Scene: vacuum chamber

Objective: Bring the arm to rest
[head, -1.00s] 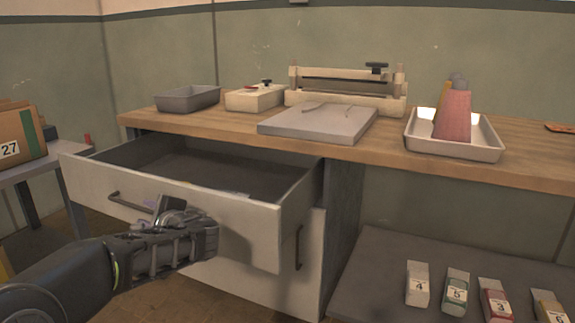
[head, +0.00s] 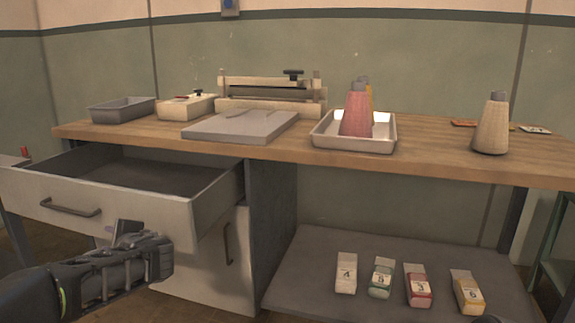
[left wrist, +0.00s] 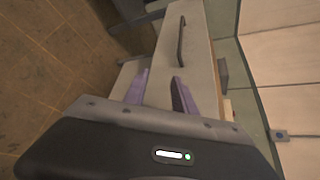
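My left gripper (head: 118,231) is in front of the pulled-out drawer (head: 125,208), below and to the right of its dark bar handle (head: 70,207). In the left wrist view its two purple fingers (left wrist: 161,84) stand apart with nothing between them. The drawer handle (left wrist: 181,42) shows beyond the fingertips, clear of them. The drawer stands open and the part of its inside that shows looks empty.
The wooden worktop (head: 430,158) carries a grey tray (head: 122,109), a grey slab (head: 240,126), a white tray (head: 352,146) with cones and a beige cone (head: 491,125). A lower shelf (head: 310,262) holds several numbered boxes. The cabinet (head: 205,265) is close to my left gripper.

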